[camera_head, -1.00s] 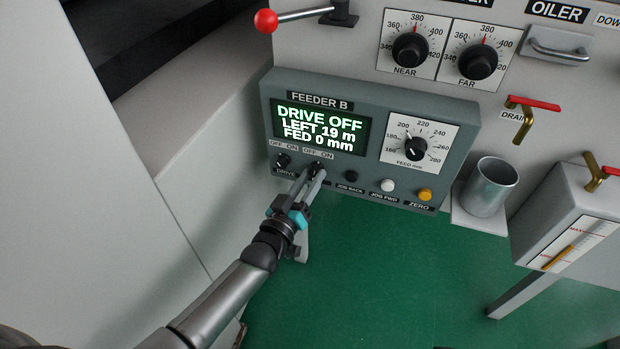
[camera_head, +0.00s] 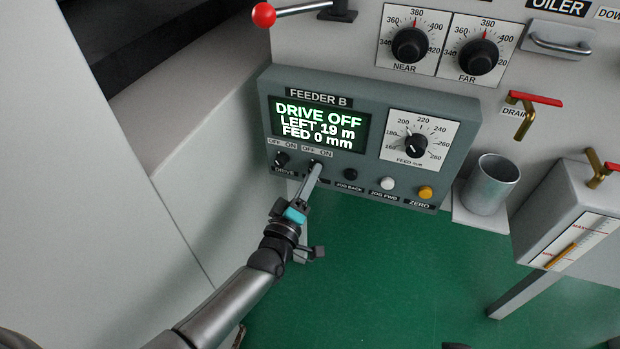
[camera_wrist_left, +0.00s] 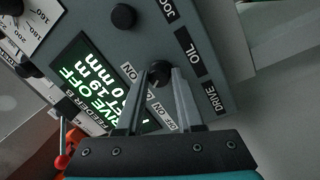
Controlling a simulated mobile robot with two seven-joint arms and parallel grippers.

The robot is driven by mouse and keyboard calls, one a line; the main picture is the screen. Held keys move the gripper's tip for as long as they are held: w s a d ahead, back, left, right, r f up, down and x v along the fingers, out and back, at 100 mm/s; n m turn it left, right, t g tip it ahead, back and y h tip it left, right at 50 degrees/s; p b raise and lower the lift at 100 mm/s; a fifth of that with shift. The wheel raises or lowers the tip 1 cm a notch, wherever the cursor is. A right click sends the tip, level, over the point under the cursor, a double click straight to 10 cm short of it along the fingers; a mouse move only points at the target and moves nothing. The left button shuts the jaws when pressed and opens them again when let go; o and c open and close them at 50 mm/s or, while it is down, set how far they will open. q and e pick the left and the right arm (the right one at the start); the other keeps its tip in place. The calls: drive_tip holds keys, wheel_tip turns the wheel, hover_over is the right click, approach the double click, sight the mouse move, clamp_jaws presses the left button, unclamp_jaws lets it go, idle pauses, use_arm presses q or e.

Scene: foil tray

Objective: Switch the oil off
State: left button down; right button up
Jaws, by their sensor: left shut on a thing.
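The oil switch (camera_wrist_left: 159,72) is a small dark knob with a light pointer mark, beside the OIL label in the left wrist view. In the head view the oil switch (camera_head: 316,162) is mostly covered by my fingers, under its OFF and ON marks. My left gripper (camera_head: 317,168) reaches it from below. In the left wrist view, my left gripper (camera_wrist_left: 168,72) is shut on the knob, one finger on each side. Which mark the pointer faces is hard to tell. My right gripper is not in view.
The feeder panel (camera_head: 375,97) has a lit display (camera_head: 318,125) reading DRIVE OFF. The drive switch (camera_head: 281,159) is just left of the oil switch, and a black jog-back button (camera_head: 351,174) is to its right. A metal cup (camera_head: 490,185) stands right of the panel.

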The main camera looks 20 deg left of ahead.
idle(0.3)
use_arm(q)
drive_tip(key=c, duration=0.8)
unclamp_jaws()
drive_tip(key=shift+o, duration=1.3)
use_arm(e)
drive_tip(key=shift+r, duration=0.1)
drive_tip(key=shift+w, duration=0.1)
use_arm(q)
drive_tip(key=shift+s, duration=0.1)
drive_tip(key=s+a+f+p, duration=0.1)
drive_tip(key=s+p, duration=0.3)
drive_tip(key=s, duration=1.1)
drive_tip(key=shift+a+f, duration=0.25)
drive_tip(key=shift+f, duration=0.15)
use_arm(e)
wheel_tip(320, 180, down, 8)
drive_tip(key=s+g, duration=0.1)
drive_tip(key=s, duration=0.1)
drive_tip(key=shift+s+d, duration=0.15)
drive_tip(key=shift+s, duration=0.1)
